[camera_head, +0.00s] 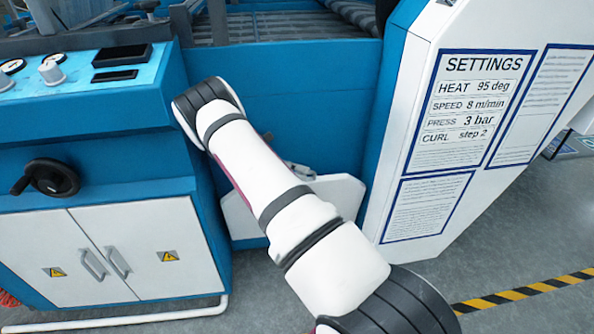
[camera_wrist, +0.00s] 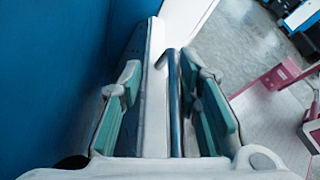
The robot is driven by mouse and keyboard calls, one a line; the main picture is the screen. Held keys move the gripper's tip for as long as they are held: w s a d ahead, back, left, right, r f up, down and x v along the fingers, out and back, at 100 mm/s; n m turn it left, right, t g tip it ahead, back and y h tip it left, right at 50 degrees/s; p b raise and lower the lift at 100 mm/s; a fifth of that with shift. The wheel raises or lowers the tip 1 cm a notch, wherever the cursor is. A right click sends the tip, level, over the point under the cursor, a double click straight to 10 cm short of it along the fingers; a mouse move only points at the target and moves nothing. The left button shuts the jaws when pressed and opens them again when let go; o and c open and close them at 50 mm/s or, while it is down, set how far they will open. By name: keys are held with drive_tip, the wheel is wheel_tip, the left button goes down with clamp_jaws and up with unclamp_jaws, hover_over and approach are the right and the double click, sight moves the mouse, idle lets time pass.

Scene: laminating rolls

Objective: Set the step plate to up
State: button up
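The white step plate (camera_head: 345,192) is low at the front of the blue machine body in the head view, partly hidden behind my arm. Its left part shows on the other side of the arm. Its exact tilt is hard to tell. In the wrist view, my gripper (camera_wrist: 160,72) is open, with teal pads spread apart. A white strip (camera_wrist: 155,90), seemingly the plate's edge, and a dark blue bar (camera_wrist: 174,105) run between the fingers. Contact with the pads cannot be made out. In the head view my gripper is mostly hidden behind the arm.
A settings panel (camera_head: 480,100) stands close on the right, reading curl step 2. A control cabinet (camera_head: 110,250) with a black hand crank (camera_head: 48,178) is on the left. Grey floor with a striped line (camera_head: 525,290) lies in front. A pink object (camera_wrist: 282,76) stands at right in the wrist view.

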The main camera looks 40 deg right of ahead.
wheel_tip(320, 180, up, 10)
idle(0.5)
idle(0.4)
